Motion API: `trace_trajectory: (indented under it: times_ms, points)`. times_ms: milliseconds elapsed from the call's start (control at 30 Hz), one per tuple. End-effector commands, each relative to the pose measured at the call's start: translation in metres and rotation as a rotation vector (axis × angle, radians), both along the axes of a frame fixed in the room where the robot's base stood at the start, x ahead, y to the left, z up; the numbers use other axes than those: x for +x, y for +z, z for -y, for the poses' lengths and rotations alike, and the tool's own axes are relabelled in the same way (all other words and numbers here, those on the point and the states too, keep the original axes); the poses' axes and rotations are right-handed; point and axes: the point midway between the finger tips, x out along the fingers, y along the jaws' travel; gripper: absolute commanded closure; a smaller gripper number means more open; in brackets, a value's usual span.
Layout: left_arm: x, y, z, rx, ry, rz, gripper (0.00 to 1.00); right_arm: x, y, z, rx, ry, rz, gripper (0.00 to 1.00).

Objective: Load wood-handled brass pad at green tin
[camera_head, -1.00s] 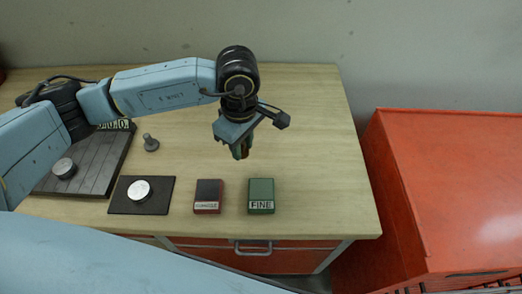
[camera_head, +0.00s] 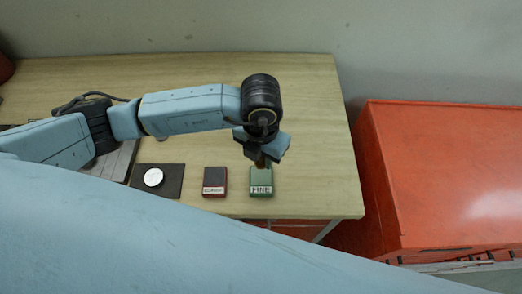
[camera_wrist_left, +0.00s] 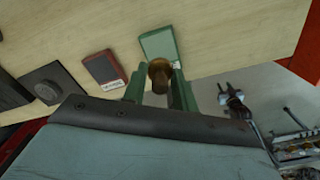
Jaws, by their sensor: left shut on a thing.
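The green tin (camera_head: 261,182), labelled FINE, sits near the front edge of the table. It also shows in the left wrist view (camera_wrist_left: 160,43), just beyond the fingers. My left gripper (camera_head: 262,161) is over the back edge of the tin in the head view. Its green fingers are shut on the wood-handled brass pad (camera_wrist_left: 159,71), whose rounded brown end shows between them. The pad's underside is hidden, and I cannot tell whether it touches the tin. My right gripper is not in view.
A dark red tin (camera_head: 214,182) stands left of the green tin. An orange cabinet (camera_head: 440,150) stands right of the table. The table's back right (camera_head: 310,100) is clear.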

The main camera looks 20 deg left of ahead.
Motion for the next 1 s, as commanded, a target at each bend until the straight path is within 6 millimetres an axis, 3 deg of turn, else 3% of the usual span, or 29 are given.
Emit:
trace_trajectory:
  times_ms: [633, 1000]
  points:
    - [0.000, -0.056, 0.000, 0.000, 0.003, -0.001, 0.90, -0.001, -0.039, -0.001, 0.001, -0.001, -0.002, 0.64]
    - [0.000, -0.060, 0.000, 0.000, 0.002, 0.000, 0.90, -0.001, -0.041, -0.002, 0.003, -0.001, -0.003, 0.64]
